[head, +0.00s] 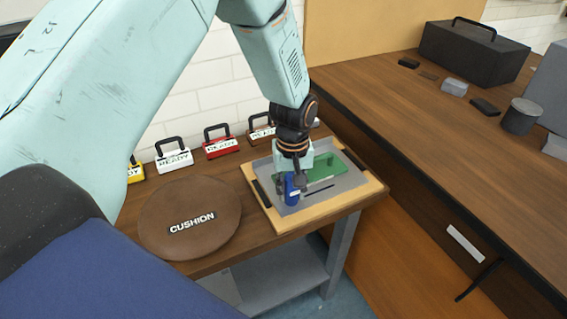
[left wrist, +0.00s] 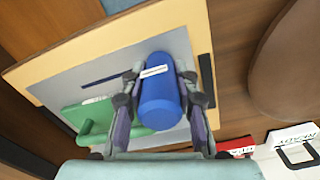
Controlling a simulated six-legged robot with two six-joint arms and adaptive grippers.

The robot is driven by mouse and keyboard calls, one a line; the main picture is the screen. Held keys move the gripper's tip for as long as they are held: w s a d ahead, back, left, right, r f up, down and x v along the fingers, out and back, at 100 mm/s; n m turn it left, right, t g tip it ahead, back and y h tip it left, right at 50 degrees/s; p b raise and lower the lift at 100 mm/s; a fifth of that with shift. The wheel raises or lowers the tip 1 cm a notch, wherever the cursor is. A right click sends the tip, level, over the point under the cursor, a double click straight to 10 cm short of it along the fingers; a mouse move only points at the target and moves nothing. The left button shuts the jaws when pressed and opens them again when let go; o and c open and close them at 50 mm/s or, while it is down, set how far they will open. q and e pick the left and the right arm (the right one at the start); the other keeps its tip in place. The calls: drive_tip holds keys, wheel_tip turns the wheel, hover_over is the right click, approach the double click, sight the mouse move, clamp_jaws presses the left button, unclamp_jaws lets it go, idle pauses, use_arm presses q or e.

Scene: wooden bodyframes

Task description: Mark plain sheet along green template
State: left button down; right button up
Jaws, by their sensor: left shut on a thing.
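My left gripper (head: 291,183) is shut on a blue cylindrical marker (left wrist: 161,104) with a small white label, seen between the fingers in the left wrist view. It holds the marker over the plain grey sheet (head: 341,186), which lies on a light wooden board (head: 284,224). The green template (head: 326,167) with a raised handle lies on the sheet beside the marker, and it shows in the left wrist view (left wrist: 82,115). A short dark straight line (head: 318,189) is on the sheet, apart from the template. I cannot tell whether the marker's tip touches the sheet. My right gripper is not in view.
A round brown cushion (head: 190,217) lies left of the board on the small table. Several handled blocks labelled READY stand along the back, including a red one (head: 221,145) and a white one (head: 173,159). A wooden bench (head: 440,130) with dark boxes stands at right.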

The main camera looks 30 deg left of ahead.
sight(291, 174)
use_arm(q)
drive_tip(key=shift+s+a+r+p, duration=0.15)
drive_tip(key=shift+r+p, duration=0.15)
drive_tip(key=shift+r, duration=0.2)
drive_tip(key=shift+w+a+r+p, duration=0.15)
drive_tip(key=shift+r+p, duration=0.1)
drive_tip(key=shift+r, duration=0.2)
drive_tip(key=shift+d+r+p, duration=0.45)
drive_tip(key=shift+r+p, duration=0.3)
drive_tip(key=r+p, duration=0.3)
drive_tip(key=shift+a, duration=0.3)
drive_tip(key=shift+d+r+p, duration=0.25)
drive_tip(key=shift+r+p, duration=0.65)
drive_tip(key=shift+a+f, duration=0.1)
drive_tip(key=shift+a, duration=0.15)
drive_tip(key=shift+d, duration=0.2)
